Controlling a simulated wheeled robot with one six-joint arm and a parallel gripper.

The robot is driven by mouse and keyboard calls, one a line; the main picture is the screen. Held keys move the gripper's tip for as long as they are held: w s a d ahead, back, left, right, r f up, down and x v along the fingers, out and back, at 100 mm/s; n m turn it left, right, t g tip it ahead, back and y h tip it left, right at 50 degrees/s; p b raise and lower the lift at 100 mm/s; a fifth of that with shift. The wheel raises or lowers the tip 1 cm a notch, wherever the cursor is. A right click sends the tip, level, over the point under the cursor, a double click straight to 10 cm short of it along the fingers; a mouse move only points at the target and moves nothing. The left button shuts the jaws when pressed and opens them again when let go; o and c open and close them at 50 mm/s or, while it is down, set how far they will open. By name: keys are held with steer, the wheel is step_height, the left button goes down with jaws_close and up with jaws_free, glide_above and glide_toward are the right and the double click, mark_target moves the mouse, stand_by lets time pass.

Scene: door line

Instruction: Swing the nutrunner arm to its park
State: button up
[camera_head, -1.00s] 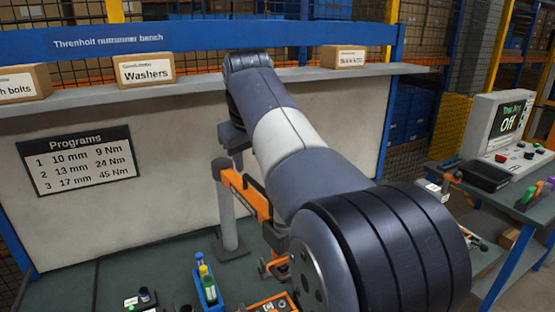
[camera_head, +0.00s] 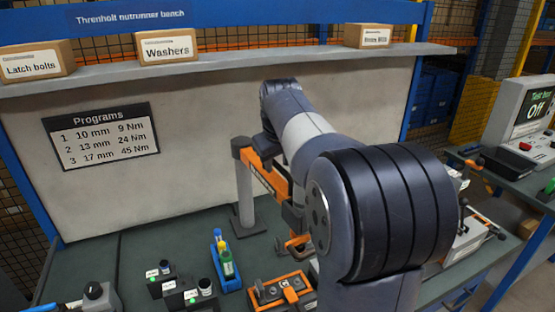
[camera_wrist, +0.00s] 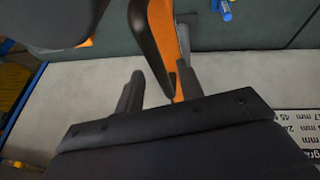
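The nutrunner arm (camera_head: 264,176) is an orange beam on a grey post (camera_head: 244,205) at the middle of the bench; its right end is hidden behind my own arm. In the wrist view its orange beam (camera_wrist: 163,35) runs down the picture, with a dark curved bar (camera_wrist: 148,45) along it. My gripper (camera_wrist: 159,76) has its two dark fingers apart. The lower end of the dark bar and the orange beam show between or just beyond the fingers; I cannot tell whether they touch. My gripper is hidden in the head view. I cannot make out the park.
An orange-trimmed fixture (camera_head: 282,293), a blue holder (camera_head: 226,268) with bottles and small black boxes (camera_head: 182,293) stand on the bench front. A shelf (camera_head: 215,66) with cartons spans the back.

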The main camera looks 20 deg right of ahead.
jaws_close()
stand_by(0.3)
stand_by(0.3)
